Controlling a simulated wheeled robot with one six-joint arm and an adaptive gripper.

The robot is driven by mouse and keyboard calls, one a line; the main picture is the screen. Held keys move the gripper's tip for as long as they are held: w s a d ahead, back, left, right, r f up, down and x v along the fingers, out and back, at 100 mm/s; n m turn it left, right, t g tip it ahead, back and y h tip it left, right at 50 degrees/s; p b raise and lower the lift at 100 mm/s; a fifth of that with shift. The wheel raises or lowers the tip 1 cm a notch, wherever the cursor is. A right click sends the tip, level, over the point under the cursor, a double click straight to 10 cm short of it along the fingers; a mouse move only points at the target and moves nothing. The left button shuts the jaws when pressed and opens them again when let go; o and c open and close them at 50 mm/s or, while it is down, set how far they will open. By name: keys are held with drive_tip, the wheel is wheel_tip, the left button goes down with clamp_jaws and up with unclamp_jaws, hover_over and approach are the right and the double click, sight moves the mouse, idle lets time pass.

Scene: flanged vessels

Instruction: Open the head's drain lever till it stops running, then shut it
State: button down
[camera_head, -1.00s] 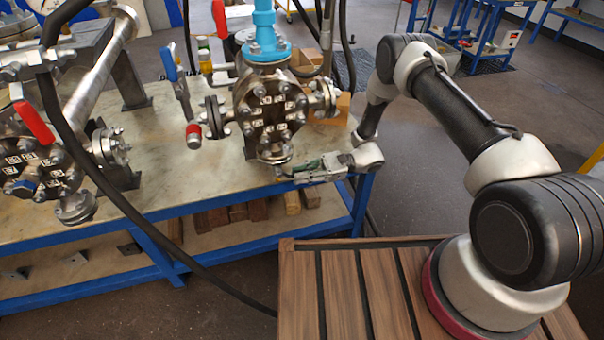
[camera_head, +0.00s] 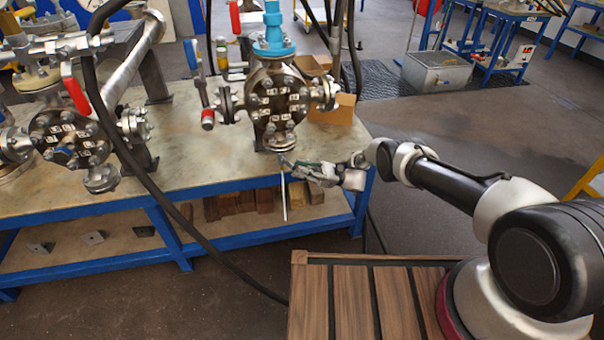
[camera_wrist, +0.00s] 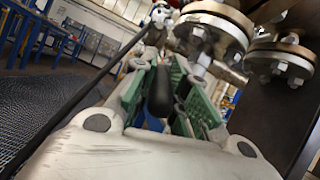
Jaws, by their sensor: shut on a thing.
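The flanged vessel head (camera_head: 277,103), a bolted steel disc with white labels, stands on the bench below a blue pipe. My gripper (camera_head: 300,168) is just below and to the right of its bottom flange (camera_head: 280,140). In the wrist view, my gripper's green-padded fingers (camera_wrist: 162,80) are shut on a black lever grip (camera_wrist: 160,97), the drain lever. Most of the lever is hidden by the fingers in the head view. A thin pale stream (camera_head: 285,195) runs down from beneath the head, past the bench's front edge.
A second flanged vessel (camera_head: 68,138) with a red lever (camera_head: 76,94) stands at the left. A black hose (camera_head: 135,170) hangs across the bench front. A blue lever (camera_head: 191,54) is left of the head. A metal bin (camera_head: 437,72) stands on the floor behind.

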drive_tip(key=shift+s+f+y, duration=0.1)
drive_tip(key=shift+f+y, duration=0.15)
drive_tip(key=shift+y, duration=0.05)
idle(0.4)
drive_tip(key=c, duration=1.3)
unclamp_jaws()
drive_tip(key=shift+c, duration=0.2)
drive_tip(key=shift+r, duration=0.1)
